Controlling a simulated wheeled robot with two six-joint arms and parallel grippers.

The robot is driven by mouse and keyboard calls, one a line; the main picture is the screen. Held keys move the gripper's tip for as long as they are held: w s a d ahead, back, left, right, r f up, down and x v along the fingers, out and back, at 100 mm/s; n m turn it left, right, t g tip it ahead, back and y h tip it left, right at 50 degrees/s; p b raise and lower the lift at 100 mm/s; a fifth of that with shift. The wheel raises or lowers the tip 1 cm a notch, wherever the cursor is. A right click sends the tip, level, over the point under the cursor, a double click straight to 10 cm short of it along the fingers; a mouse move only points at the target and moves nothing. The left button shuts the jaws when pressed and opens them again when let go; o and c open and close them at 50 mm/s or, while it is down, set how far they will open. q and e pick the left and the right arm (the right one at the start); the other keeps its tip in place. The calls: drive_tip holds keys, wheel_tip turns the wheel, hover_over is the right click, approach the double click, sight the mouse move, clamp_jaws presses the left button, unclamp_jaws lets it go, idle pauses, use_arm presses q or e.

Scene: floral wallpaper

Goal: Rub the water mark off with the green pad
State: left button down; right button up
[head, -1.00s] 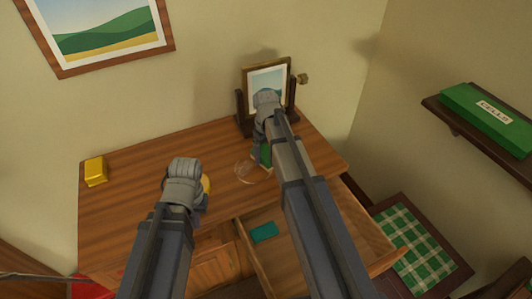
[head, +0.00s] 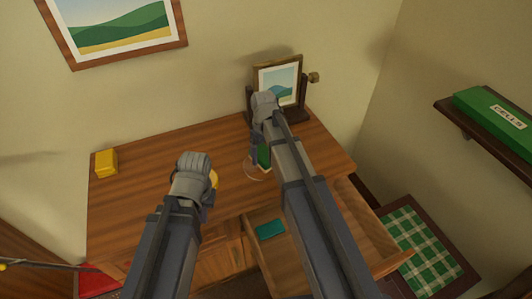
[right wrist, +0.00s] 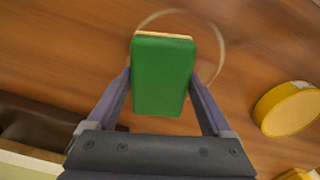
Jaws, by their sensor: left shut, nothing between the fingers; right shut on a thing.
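The green pad (right wrist: 163,75) is between the fingers of my right gripper (right wrist: 163,100), which is shut on it. The pad also shows in the head view (head: 264,157), partly hidden by my right arm. The water mark (right wrist: 222,62) is a pale ring on the wooden desk top. The pad overlaps part of the ring in the right wrist view; whether it touches the wood I cannot tell. The ring also shows in the head view (head: 251,170), just left of the pad. My left gripper (head: 206,207) is shut and empty, left of the mark.
A round yellow object (right wrist: 290,108) is on the desk near my left gripper. A yellow block (head: 106,162) sits at the desk's left. A framed picture on a stand (head: 279,84) is at the back. An open drawer (head: 298,254) holds a teal item (head: 271,230). The middle left of the desk is clear.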

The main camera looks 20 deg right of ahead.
sight(245, 168)
drive_tip(key=shift+s+a+f, duration=0.1)
drive_tip(key=shift+s+a, duration=0.05)
drive_tip(key=shift+a, duration=0.7)
drive_tip(key=shift+s+a, duration=0.1)
drive_tip(key=shift+a, duration=0.8)
drive_tip(key=shift+s+a, duration=0.2)
drive_tip(key=shift+a, duration=1.7)
drive_tip(key=shift+f, duration=0.1)
drive_tip(key=shift+c, duration=0.6)
drive_tip(key=shift+w+d, duration=0.15)
drive_tip(key=shift+d, duration=0.85)
drive_tip(key=shift+w+d, duration=0.1)
drive_tip(key=shift+d, duration=0.85)
drive_tip(key=shift+d, duration=0.15)
drive_tip(key=shift+w+d, duration=0.15)
drive_tip(key=shift+d, duration=1.55)
